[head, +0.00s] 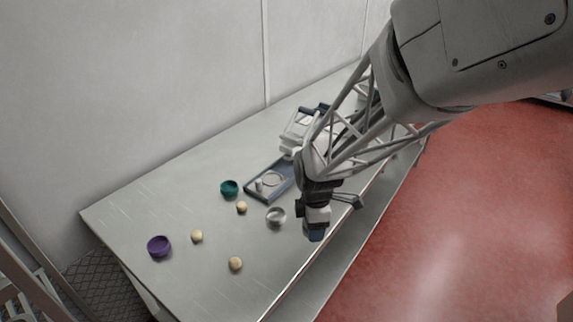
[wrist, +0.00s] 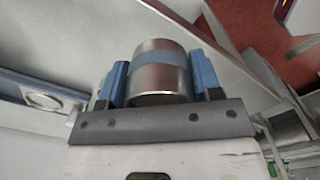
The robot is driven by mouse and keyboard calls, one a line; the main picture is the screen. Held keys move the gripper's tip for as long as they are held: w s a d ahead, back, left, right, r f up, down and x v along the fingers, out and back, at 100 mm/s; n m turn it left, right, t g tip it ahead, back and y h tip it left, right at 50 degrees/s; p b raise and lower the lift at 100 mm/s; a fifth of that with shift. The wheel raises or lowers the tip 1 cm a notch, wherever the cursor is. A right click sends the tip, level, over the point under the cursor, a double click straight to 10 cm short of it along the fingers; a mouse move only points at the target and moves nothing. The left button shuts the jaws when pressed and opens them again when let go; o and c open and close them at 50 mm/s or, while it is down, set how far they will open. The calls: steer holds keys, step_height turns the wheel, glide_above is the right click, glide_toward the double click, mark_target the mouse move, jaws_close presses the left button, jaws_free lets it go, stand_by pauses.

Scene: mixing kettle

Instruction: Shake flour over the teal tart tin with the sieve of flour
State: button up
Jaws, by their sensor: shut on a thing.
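The teal tart tin (head: 229,188) stands on the table, left of the tray. My gripper (head: 317,234) is above the table's front edge, to the right of and apart from the tin. In the wrist view my gripper (wrist: 163,85) is shut on a metal cylinder with a blue-grey band, which I take to be the sieve of flour (wrist: 160,92). The cylinder sits between the two blue fingers. Its flour and mesh are not visible. In the head view the grip is small and the cylinder is hard to make out.
A blue-grey tray (head: 251,194) with a round ring lies behind the gripper. A silver tin (head: 276,215) stands between gripper and teal tin. A purple tin (head: 159,246) is far left. Pale balls (head: 236,264) lie scattered. A white device (head: 296,130) stands behind the tray.

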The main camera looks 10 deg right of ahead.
steer(key=shift+w, duration=0.1)
steer(key=w+a+r, duration=0.2)
steer(key=w+a, duration=0.9)
steer(key=w, duration=0.1)
steer(key=w+a+r, duration=0.2)
steer(key=w+a, duration=0.9)
steer(key=w, duration=0.2)
steer(key=shift+a+r, duration=0.15)
steer(key=shift+r, duration=0.05)
steer(key=shift+f, duration=0.15)
steer(key=shift+f, duration=1.4)
steer(key=shift+s+a, duration=0.25)
steer(key=shift+a, duration=0.4)
